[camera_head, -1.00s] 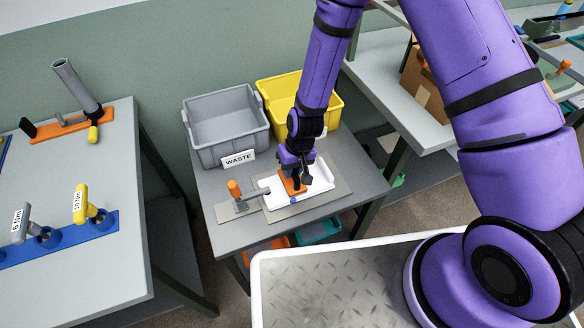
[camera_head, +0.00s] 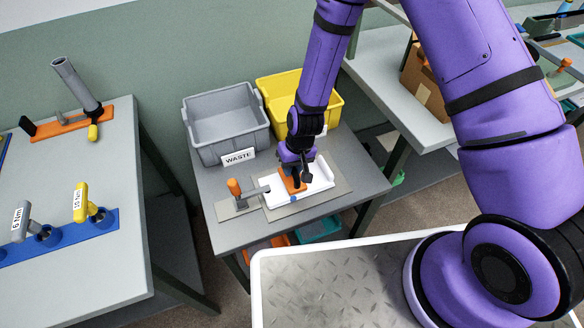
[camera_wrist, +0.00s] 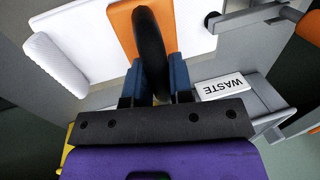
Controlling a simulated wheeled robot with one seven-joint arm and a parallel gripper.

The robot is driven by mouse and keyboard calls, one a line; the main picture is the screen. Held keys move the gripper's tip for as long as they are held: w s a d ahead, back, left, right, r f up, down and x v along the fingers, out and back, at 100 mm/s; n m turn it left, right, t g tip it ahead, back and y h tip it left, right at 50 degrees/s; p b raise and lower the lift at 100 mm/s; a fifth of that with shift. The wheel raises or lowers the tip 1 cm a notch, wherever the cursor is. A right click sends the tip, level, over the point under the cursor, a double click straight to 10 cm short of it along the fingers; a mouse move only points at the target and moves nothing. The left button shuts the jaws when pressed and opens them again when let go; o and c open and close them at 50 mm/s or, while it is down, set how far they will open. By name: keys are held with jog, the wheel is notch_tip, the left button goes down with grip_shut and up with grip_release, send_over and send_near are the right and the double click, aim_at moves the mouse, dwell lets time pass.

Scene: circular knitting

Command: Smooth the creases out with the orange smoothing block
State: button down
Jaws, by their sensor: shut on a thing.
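The orange smoothing block (camera_head: 292,182) rests on the white fabric (camera_head: 315,188) in the head view. My gripper (camera_head: 298,166) is shut on the block's dark handle from above. In the wrist view, the orange block (camera_wrist: 125,30) shows beyond the dark handle (camera_wrist: 150,50), which stands between the blue fingers of my gripper (camera_wrist: 155,80). The white fabric (camera_wrist: 90,40) lies to both sides of the block, with a thick white roll (camera_wrist: 55,62) at its left. Creases cannot be made out, and the fabric under the block is hidden.
A toggle clamp with an orange handle (camera_head: 235,188) stands at the fabric's left end. Behind are a grey bin (camera_head: 226,120) with a WASTE label and a yellow bin (camera_head: 335,105). The table's (camera_head: 225,235) front left is clear.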

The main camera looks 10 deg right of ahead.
jog(key=shift+r, duration=2.3)
